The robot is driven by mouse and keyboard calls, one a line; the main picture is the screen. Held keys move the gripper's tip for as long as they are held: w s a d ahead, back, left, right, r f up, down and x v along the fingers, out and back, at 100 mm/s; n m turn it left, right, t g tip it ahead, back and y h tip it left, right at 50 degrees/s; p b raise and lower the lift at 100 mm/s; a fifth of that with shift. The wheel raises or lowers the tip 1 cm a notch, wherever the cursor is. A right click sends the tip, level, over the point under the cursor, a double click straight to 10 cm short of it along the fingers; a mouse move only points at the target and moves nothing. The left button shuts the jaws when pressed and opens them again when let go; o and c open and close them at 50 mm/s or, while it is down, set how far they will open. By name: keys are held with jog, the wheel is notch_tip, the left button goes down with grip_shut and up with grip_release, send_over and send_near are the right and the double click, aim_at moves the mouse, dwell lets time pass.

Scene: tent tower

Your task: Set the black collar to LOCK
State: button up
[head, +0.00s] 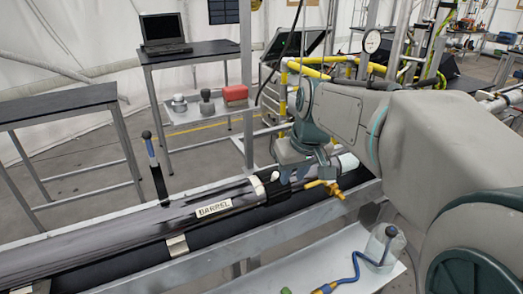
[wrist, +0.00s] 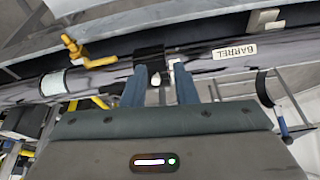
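The black collar (head: 275,192) sits around the long grey barrel (head: 150,222), right of the BARREL label (head: 214,208). It also shows in the wrist view (wrist: 150,54), just beyond my fingertips. My gripper (wrist: 162,76) points at the collar with its two blue-grey fingers spread apart. A small pale piece shows between the fingers. In the head view my gripper (head: 300,175) is over the barrel beside the collar, partly covering it. I cannot tell whether a finger touches the collar. No LOCK mark is readable.
A brass handle (head: 325,187) sticks out from the barrel close to my gripper, also in the wrist view (wrist: 73,48). A dark upright lever with a blue grip (head: 151,155) stands left. A blue hose (head: 352,270) lies on the white tray in front.

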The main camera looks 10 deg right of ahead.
jog(key=n, duration=0.1)
send_near(276, 173)
jog(key=shift+t, duration=0.3)
jog(key=x, duration=0.3)
jog(key=p+x, duration=0.1)
jog(key=x, duration=0.4)
jog(key=shift+s+f+p, duration=0.2)
jog(key=shift+f+p, duration=0.1)
jog(key=shift+f, duration=0.1)
grip_shut()
